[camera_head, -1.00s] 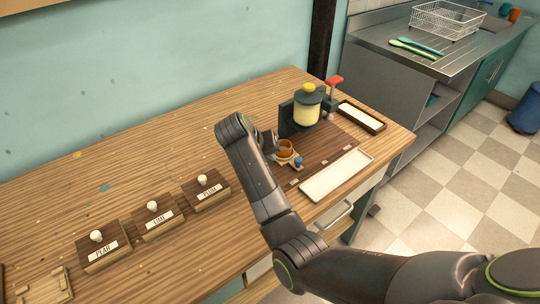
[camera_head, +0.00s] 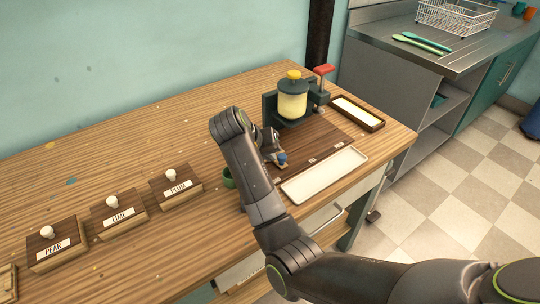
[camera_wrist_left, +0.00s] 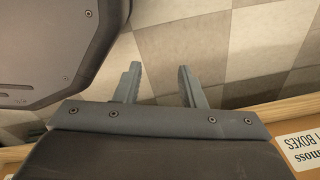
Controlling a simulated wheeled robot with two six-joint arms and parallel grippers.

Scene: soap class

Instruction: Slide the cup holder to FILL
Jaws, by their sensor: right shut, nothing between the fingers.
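The cup holder (camera_head: 281,165) is on the dark board in front of the dispenser (camera_head: 293,100). Small pale labels (camera_head: 312,160) lie along the board's front edge, too small to read, so I cannot tell which is FILL. My left gripper (camera_wrist_left: 160,85) is open and empty above the checkered floor.
A white tray (camera_head: 325,175) lies in front of the board, and a dark-framed tray (camera_head: 357,113) is at the right. A green cup (camera_head: 228,178) is partly behind my right arm. Labelled wooden blocks, including PLUM (camera_head: 177,187), stand at the left.

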